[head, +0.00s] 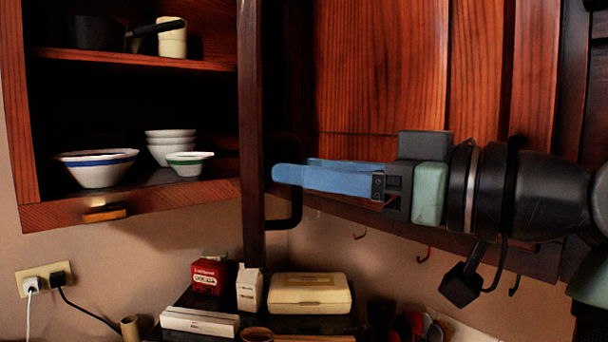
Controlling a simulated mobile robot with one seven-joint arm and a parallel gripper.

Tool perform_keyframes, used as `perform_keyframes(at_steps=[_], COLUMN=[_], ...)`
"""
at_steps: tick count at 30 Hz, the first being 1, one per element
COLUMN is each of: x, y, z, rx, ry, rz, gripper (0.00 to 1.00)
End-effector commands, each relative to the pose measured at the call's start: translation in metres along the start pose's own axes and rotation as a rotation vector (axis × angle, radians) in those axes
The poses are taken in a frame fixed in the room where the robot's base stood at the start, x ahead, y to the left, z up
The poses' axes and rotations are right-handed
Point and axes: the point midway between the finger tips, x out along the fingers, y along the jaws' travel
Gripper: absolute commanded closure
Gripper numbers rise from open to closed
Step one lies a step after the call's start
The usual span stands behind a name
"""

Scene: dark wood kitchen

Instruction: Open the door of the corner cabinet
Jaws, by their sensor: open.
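The corner cabinet (225,192) is at the upper left, with its shelves and their contents in plain view. Its door (252,110) shows nearly edge-on as a tall dark panel at the right of the opening, standing out toward me. A dark looped handle (297,210) is on the door's right side. My gripper (287,168) reaches in from the right, its blue fingers level and open. The fingers overlap the handle in the picture and hide its middle. I cannot tell whether they touch it or lie around it.
Bowls (97,167) stand on the lower shelf, and a dark pan (97,32) is on the upper one. Closed wooden cabinet fronts (380,60) run behind my arm. Below are a cream box (310,293), a red box (208,276) and hooks on the wall.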

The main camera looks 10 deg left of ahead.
Motion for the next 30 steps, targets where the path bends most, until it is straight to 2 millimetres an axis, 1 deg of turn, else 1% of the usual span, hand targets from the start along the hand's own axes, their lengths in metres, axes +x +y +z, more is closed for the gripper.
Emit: perform_keyframes(at_steps=[2, 9, 12, 15, 18, 21, 28, 29, 30], x=[-0.016, -0.069, -0.088, -0.102, -0.11, -0.114, -0.115, -0.115, -0.114], y=[0.001, 0.001, 0.001, 0.002, 0.002, 0.002, 0.001, 0.002, 0.002], z=[0.005, 0.005, 0.004, 0.003, 0.002, 0.001, 0.001, 0.001, 0.001], rx=[-0.002, -0.001, -0.001, 0.001, 0.001, 0.001, 0.002, 0.002, 0.002], ry=[0.0, -0.001, -0.001, -0.001, 0.0, -0.001, -0.001, -0.001, -0.001], rz=[0.005, 0.005, 0.005, 0.005, 0.004, 0.003, 0.003, 0.003, 0.003], gripper=[0.56, 0.56, 0.56, 0.56, 0.56, 0.56, 0.56, 0.6, 0.67])
